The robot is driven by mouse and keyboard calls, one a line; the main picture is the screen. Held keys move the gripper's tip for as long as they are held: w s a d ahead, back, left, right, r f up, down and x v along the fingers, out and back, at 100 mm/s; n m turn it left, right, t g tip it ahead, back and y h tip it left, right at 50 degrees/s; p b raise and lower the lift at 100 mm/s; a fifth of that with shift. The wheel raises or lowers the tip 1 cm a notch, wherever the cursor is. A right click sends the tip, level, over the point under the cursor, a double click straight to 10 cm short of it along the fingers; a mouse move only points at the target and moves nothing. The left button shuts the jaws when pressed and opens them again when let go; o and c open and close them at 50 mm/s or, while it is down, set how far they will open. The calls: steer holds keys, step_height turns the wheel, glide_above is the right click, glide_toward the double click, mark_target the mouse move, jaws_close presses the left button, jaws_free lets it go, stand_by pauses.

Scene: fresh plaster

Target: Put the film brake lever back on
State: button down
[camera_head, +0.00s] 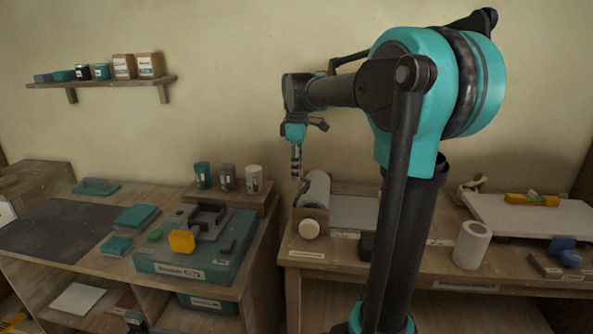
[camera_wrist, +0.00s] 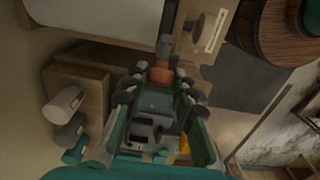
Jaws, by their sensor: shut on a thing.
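My gripper (camera_head: 297,172) hangs fingers down above the left end of the right-hand bench. In the wrist view its fingers (camera_wrist: 160,85) are closed around a small piece with an orange-brown block (camera_wrist: 160,74) and a grey bar (camera_wrist: 164,46), which appears to be the brake lever; the fingers hide part of it. The roll also shows in the wrist view (camera_wrist: 85,12).
Three cups (camera_head: 228,178) stand on a raised wooden block left of the holder. A teal case (camera_head: 190,262) with a yellow block (camera_head: 181,241) sits on the left bench. A white cylinder (camera_head: 472,245) and a pale board (camera_head: 520,218) are to the right. A gap separates the benches.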

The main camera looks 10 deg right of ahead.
steer(key=shift+d, duration=0.1)
steer(key=d+y, duration=0.2)
steer(key=s+d+t+y, duration=0.1)
steer(key=shift+f, duration=0.25)
steer(key=d+f+y, duration=0.1)
steer(key=y, duration=0.1)
steer(key=s+d+f+t+y, duration=0.1)
steer(key=d+y, duration=0.1)
steer(key=d+f+y, duration=0.1)
steer(key=shift+s+d+t+y, duration=0.15)
steer(key=shift+d+t+y, duration=0.05)
steer(key=shift+t+y, duration=0.2)
steer(key=shift+s+d+f, duration=0.15)
steer(key=shift+d+f, duration=0.2)
steer(key=shift+f, duration=0.2)
steer(key=shift+s+d+f, duration=0.15)
steer(key=shift+d+f, duration=0.15)
steer(key=shift+f, duration=0.35)
steer(key=c, duration=1.2)
jaws_free()
